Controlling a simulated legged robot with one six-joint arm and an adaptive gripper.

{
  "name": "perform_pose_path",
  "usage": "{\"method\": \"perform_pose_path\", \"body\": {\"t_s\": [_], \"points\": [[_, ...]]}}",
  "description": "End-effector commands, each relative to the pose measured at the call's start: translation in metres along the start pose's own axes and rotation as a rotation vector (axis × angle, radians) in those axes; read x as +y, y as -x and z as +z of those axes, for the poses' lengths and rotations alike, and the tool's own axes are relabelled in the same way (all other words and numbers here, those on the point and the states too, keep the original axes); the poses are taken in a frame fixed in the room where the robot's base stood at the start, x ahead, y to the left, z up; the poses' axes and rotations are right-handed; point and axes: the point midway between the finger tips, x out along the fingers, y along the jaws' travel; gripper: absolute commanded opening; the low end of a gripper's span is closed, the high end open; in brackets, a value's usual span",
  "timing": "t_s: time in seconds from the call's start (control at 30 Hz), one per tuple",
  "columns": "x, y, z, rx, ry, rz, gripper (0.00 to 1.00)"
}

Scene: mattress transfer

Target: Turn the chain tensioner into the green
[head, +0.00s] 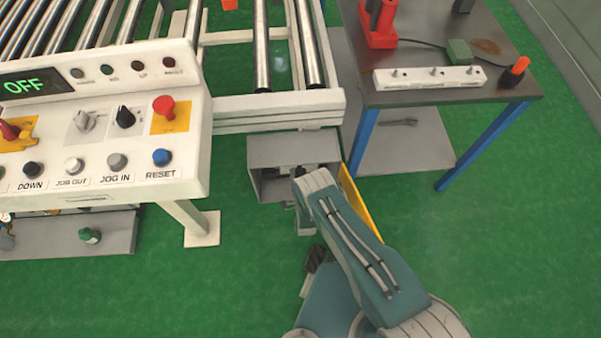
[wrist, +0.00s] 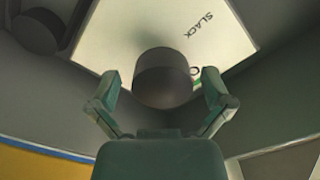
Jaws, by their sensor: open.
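The chain tensioner's knob (wrist: 163,77) is a dark round cylinder in the wrist view. It stands out from a pale plate (wrist: 130,28) printed with "SLACK". My gripper (wrist: 162,92) is open, with one teal finger on each side of the knob. I cannot tell whether either finger touches it. In the head view a grey open box (head: 262,150) hangs under the conveyor end, and my arm reaches its opening and hides most of the inside.
A dark round part (wrist: 38,30) sits upper left in the wrist view. A white control panel (head: 130,130) with buttons is left of the box. A yellow panel (head: 350,190) stands at the box's right. A blue-legged table (head: 400,97) is farther right. Green floor (head: 500,240) is clear.

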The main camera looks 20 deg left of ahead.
Motion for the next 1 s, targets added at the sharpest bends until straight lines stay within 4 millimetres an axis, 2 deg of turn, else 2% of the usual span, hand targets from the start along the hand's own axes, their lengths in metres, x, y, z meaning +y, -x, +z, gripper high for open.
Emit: {"method": "perform_pose_path", "body": {"t_s": [0.13, 0.23, 0.5, 0.7, 0.83, 1.0], "points": [[0.0, 0.005, 0.001, -0.003, 0.001, 0.0, 1.0], [0.001, 0.019, 0.002, -0.005, 0.001, 0.001, 1.0], [0.001, 0.075, 0.002, -0.006, 0.001, 0.001, 1.0], [0.001, 0.108, 0.002, -0.004, 0.001, 0.001, 1.0], [0.001, 0.117, 0.001, -0.001, 0.0, 0.001, 1.0], [0.001, 0.119, 0.001, -0.001, 0.0, 0.001, 1.0]]}}
